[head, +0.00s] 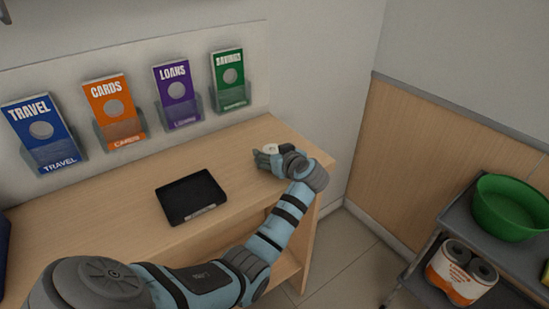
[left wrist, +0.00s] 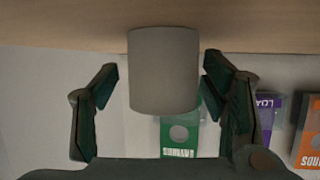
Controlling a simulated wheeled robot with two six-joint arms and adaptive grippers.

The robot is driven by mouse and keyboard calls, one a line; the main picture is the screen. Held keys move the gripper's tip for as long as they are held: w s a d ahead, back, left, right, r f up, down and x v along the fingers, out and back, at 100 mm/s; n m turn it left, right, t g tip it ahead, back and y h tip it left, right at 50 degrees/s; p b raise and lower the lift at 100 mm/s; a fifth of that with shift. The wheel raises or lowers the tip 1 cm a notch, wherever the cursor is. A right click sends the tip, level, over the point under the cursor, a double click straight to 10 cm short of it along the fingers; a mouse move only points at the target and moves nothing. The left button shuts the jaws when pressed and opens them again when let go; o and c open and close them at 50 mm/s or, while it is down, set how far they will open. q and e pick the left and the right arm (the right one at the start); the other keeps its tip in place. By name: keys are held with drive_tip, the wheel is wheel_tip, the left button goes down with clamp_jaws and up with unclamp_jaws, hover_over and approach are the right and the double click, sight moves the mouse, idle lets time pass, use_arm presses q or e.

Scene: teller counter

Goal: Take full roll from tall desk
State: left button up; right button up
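A small whitish roll (head: 271,149) stands near the right end of the wooden desk top (head: 240,150), partly hidden by my left gripper (head: 264,157) in the head view. In the left wrist view, which shows the scene upside down, the roll (left wrist: 163,70) is a plain grey-white cylinder standing on the desk. My left gripper is open, with one finger on each side of the roll. Narrow gaps show between the fingers and the roll, so it does not look gripped. My right gripper is not in view.
A black tray (head: 191,197) lies mid-desk. Travel, cards, loans and savings leaflets (head: 228,82) hang in clear holders along the back wall. At right, a grey cart (head: 447,225) holds a green bowl (head: 510,207) above and a pack of rolls (head: 460,275) below.

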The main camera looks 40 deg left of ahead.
use_arm(q)
drive_tip(key=shift+s+r, duration=0.15)
drive_tip(key=shift+s, duration=0.15)
drive_tip(key=c, duration=0.6)
drive_tip(key=shift+w, duration=0.15)
drive_tip(key=c, duration=0.5)
